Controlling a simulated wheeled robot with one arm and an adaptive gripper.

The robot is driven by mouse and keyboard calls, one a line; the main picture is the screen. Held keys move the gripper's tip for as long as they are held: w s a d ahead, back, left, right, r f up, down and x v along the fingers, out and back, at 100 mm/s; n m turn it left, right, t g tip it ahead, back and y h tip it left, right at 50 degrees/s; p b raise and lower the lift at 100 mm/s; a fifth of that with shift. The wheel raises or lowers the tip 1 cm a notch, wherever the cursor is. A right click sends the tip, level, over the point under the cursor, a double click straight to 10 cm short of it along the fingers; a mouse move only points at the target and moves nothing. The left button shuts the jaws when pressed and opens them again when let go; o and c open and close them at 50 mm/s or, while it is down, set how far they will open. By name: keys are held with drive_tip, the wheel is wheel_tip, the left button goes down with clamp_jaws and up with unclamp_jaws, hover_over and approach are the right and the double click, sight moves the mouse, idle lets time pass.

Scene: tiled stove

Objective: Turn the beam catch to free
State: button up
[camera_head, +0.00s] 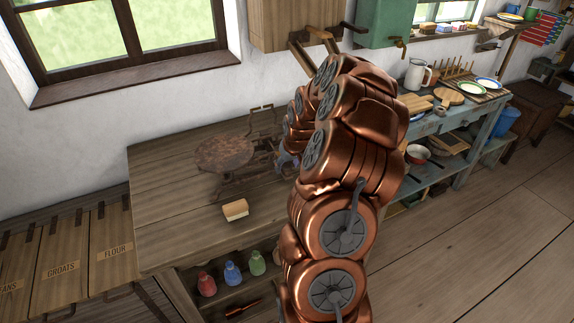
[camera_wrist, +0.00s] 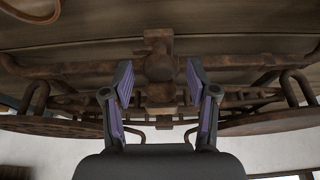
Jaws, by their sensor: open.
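A rusty balance scale (camera_head: 226,154) stands on the wooden table, with a round plate at its left; my arm hides its right part. In the wrist view its rusty beam and frame (camera_wrist: 75,72) span the picture. A rounded rusty piece on an upright bar (camera_wrist: 160,66) sits at the middle, possibly the beam catch; I cannot tell for sure. My gripper (camera_wrist: 159,82) is open, one finger on each side of this piece, with visible gaps. In the head view only a bit of my gripper (camera_head: 286,161) shows beside the scale.
A small wooden block (camera_head: 235,210) lies on the table (camera_head: 165,225) in front of the scale. Coloured bottles (camera_head: 231,272) stand on the shelf below. A wall cabinet (camera_head: 285,22) hangs above my arm. The table's left part is clear.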

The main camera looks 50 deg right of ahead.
drive_tip(key=shift+r, duration=0.1)
drive_tip(key=v, duration=1.1)
drive_tip(key=shift+r, duration=0.4)
drive_tip(key=shift+s, duration=0.1)
drive_tip(key=s+a+r+n+g+y, duration=0.1)
drive_tip(key=s+a+r, duration=0.1)
drive_tip(key=a, duration=0.9)
drive_tip(key=s+a+r+n+g+y, duration=0.1)
drive_tip(key=s+a+r+n, duration=0.15)
drive_tip(key=a, duration=0.85)
drive_tip(key=s+a+g, duration=0.2)
drive_tip(key=s+a, duration=0.5)
drive_tip(key=s, duration=0.3)
drive_tip(key=s+a+f+g, duration=0.1)
drive_tip(key=s+a+g, duration=0.1)
drive_tip(key=s+a, duration=0.5)
drive_tip(key=s, duration=0.4)
drive_tip(key=shift+s+a, duration=0.15)
drive_tip(key=shift+s, duration=0.1)
drive_tip(key=shift+f+n, duration=0.1)
drive_tip(key=shift+n, duration=0.15)
